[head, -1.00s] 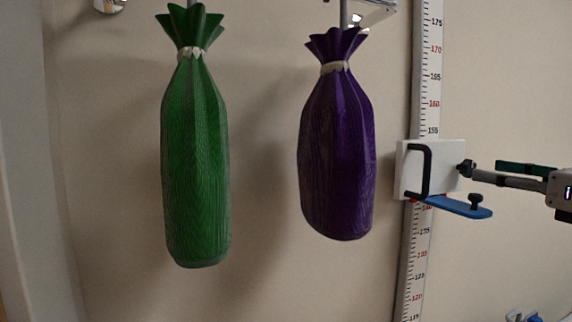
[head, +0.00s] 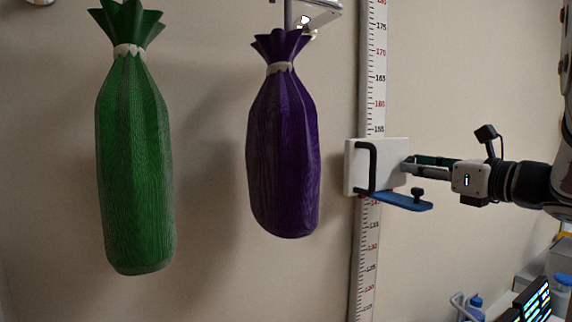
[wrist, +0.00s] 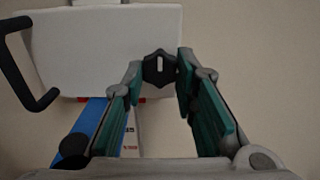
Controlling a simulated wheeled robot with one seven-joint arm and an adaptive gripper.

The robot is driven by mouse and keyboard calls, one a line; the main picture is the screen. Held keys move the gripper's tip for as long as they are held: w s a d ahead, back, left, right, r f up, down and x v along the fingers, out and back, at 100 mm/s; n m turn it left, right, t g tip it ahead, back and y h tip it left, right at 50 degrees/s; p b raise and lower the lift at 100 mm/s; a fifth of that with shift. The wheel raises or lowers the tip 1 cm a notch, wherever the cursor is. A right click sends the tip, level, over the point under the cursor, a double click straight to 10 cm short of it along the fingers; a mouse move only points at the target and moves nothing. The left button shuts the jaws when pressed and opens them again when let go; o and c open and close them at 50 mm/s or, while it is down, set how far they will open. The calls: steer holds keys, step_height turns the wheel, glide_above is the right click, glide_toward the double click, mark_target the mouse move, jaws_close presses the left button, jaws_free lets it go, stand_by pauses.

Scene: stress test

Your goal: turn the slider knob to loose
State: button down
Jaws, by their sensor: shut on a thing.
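The slider is a white block (head: 358,182) on a tall measuring scale (head: 373,95), with a black handle (head: 372,165) and a blue arm (head: 400,202). Its dark slider knob (wrist: 159,72) has a pale upright mark and shows between my fingertips in the wrist view. My gripper (head: 408,164) reaches the block's right side from the right and is shut on the slider knob. In the head view the fingers mostly hide the knob. A second black knob (head: 417,193) stands on the blue arm, apart from my fingers.
A green hanging bag (head: 135,165) and a purple hanging bag (head: 283,150) are left of the scale. A blue bottle (head: 475,306) and a lit screen (head: 537,299) are low at right.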

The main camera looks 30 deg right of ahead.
steer(key=n+b, duration=0.7)
steer(key=n, duration=0.2)
steer(key=n+b, duration=0.8)
steer(key=shift+d+r+n, duration=0.15)
steer(key=shift+n, duration=0.25)
stand_by(0.4)
steer(key=c, duration=1.3)
jaws_free()
